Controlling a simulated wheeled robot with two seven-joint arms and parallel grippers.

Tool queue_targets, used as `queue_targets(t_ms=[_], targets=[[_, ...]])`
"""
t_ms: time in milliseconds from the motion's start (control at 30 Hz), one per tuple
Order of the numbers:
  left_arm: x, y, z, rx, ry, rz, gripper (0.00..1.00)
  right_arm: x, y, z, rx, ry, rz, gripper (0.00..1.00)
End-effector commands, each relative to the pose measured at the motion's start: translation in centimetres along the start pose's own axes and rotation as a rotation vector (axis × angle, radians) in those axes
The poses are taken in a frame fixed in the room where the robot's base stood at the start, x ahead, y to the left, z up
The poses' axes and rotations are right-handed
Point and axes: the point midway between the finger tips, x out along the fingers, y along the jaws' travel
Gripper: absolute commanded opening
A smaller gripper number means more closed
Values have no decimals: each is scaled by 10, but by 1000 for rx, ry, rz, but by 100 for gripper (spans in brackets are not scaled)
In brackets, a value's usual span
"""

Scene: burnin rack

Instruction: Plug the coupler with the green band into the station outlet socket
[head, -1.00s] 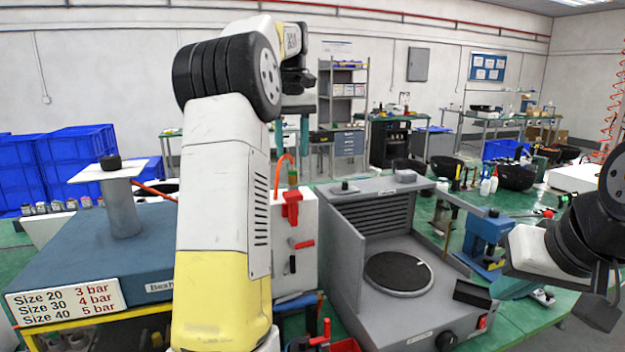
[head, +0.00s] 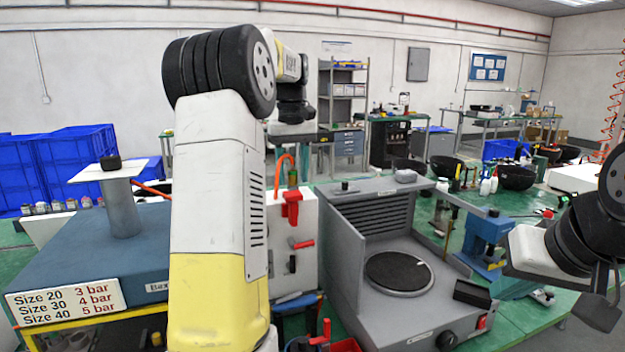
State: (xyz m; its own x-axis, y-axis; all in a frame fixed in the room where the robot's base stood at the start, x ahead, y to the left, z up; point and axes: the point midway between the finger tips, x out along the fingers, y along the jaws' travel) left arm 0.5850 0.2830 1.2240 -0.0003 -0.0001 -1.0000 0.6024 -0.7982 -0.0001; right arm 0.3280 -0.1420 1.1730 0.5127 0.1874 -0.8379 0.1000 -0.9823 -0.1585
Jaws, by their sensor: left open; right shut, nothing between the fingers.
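The coupler with the green band (head: 293,179) stands upright at the top of a red holder (head: 291,205) on a white box, with an orange hose looping from it. My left gripper (head: 298,153) is open and empty, just above the coupler in the picture; its fingers are small and hard to make out, and I cannot tell how far apart in depth they are. My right gripper (head: 600,312) is shut and empty at the right edge, partly behind its own arm. I cannot pick out the station outlet socket with certainty.
The white box (head: 308,220) carries a red lever. A grey machine (head: 345,245) with a round black plate stands right of it. A blue press (head: 485,240) is further right. A blue bench unit (head: 60,255) with a pressure sign fills the left. Tools lie in front.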

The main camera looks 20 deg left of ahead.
Motion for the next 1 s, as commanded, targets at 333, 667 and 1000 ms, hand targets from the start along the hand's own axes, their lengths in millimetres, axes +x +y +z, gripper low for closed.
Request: queue_targets(t_ms=[333,667,1000], targets=[[0,0,0,0,0,0,44,0,0,0,0,0,0,0],[0,0,0,1,0,0,44,0,0,0,0,0,0,0],[0,0,0,0,0,0,0,0,0,0,0,0,0,0]])
